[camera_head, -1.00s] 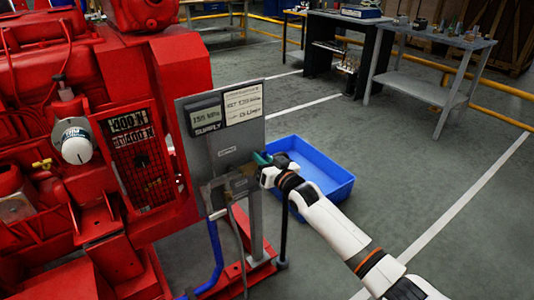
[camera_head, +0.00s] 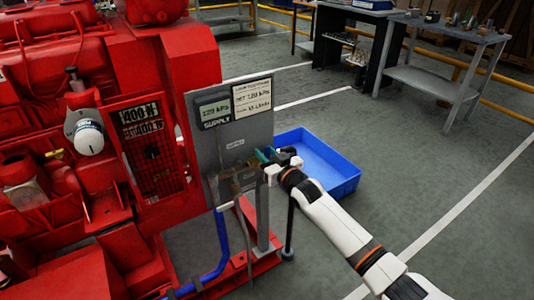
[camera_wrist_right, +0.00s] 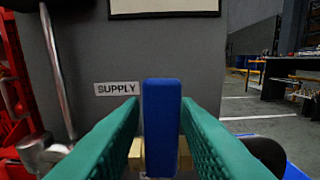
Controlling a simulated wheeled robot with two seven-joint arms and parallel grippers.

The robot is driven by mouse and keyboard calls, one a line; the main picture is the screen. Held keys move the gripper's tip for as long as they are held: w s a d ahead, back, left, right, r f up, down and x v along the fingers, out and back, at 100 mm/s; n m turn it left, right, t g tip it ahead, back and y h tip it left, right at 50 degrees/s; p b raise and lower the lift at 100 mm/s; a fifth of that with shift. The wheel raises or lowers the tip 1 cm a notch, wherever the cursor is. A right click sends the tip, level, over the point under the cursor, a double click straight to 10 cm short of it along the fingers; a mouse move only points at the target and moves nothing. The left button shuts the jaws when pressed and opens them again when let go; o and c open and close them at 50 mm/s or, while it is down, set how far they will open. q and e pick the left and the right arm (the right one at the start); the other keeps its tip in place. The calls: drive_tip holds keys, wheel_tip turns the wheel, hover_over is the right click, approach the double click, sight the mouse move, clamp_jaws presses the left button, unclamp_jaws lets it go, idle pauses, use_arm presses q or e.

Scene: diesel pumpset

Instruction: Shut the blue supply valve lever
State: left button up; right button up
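The blue supply valve lever (camera_wrist_right: 161,125) stands upright in the right wrist view, in front of a brass valve body (camera_wrist_right: 186,155). My right gripper (camera_wrist_right: 160,105) has its two green fingers on either side of the lever, with thin gaps beside it; it looks open around the lever, not clamped. In the head view my right gripper (camera_head: 268,156) is at the lower right of the grey panel (camera_head: 235,140) and hides most of the valve. A SUPPLY label (camera_wrist_right: 116,88) is on the panel behind the lever. My left gripper is out of view.
A pressure display (camera_head: 215,112) and a text plate (camera_head: 252,97) are on the panel. The red pumpset (camera_head: 60,120) fills the left. A blue bin (camera_head: 340,180) lies on the floor behind my right arm. Benches (camera_head: 430,80) stand at the back; open floor lies right.

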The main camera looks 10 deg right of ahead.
drive_tip(key=shift+o, duration=0.8)
drive_tip(key=shift+r, duration=0.1)
drive_tip(key=shift+s+d, duration=0.1)
drive_tip(key=shift+s, duration=0.1)
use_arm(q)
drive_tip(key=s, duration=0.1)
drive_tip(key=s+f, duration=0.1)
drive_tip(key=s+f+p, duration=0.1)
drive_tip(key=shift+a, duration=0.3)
use_arm(e)
drive_tip(key=v, duration=0.7)
